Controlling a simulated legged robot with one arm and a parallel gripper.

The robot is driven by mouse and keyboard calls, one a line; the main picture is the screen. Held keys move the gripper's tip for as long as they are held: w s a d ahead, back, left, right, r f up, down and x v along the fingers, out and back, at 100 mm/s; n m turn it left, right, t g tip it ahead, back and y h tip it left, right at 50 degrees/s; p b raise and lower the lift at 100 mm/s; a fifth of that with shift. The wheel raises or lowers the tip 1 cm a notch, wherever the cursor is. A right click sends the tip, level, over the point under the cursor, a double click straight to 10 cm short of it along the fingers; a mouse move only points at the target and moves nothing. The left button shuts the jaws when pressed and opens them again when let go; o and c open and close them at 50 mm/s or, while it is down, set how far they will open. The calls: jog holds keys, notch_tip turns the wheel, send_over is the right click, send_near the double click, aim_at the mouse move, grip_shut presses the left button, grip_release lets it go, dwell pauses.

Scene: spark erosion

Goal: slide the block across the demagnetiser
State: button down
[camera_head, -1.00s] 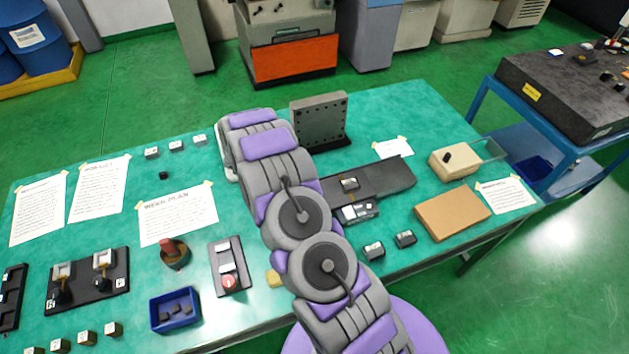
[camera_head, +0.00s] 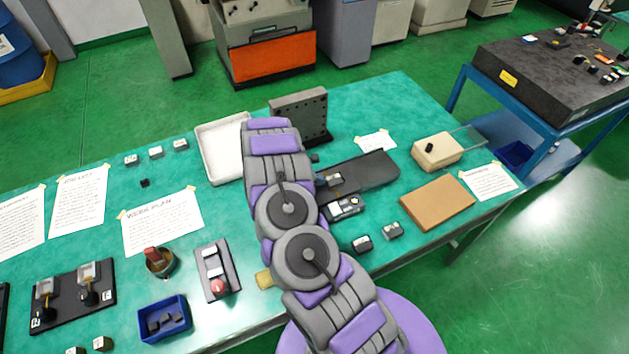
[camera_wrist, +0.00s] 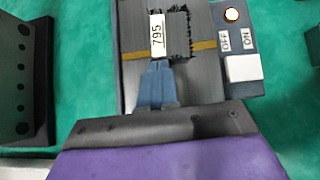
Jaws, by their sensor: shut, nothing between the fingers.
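The demagnetiser (camera_head: 375,172) is a long dark slab on the green table, with a switch box (camera_head: 346,207) along its near side. In the wrist view the slab (camera_wrist: 133,75) has a yellow cross stripe, an orange lamp and a white rocker (camera_wrist: 243,68) by OFF and ON marks. The block (camera_wrist: 180,35), fringed with dark filings and labelled 795, lies on the slab; it also shows in the head view (camera_head: 334,181). My gripper (camera_wrist: 160,66) is shut and empty, its blue fingertips at the label's near end. I cannot tell whether they touch.
A drilled upright plate (camera_head: 302,116) stands behind the slab, and a white tray (camera_head: 204,150) lies to its left. Two small blocks (camera_head: 362,243) sit in front. A brown board (camera_head: 438,203) and a cream box (camera_head: 437,151) are to the right.

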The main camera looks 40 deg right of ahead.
jog(key=shift+a, duration=0.1)
jog(key=s+d+p, duration=0.1)
jog(key=d, duration=0.5)
jog(key=s+d+p, duration=0.1)
jog(key=d+p, duration=0.1)
jog(key=d, duration=0.4)
jog(key=s+d+p, duration=0.2)
jog(key=d, duration=0.4)
jog(key=shift+d, duration=0.3)
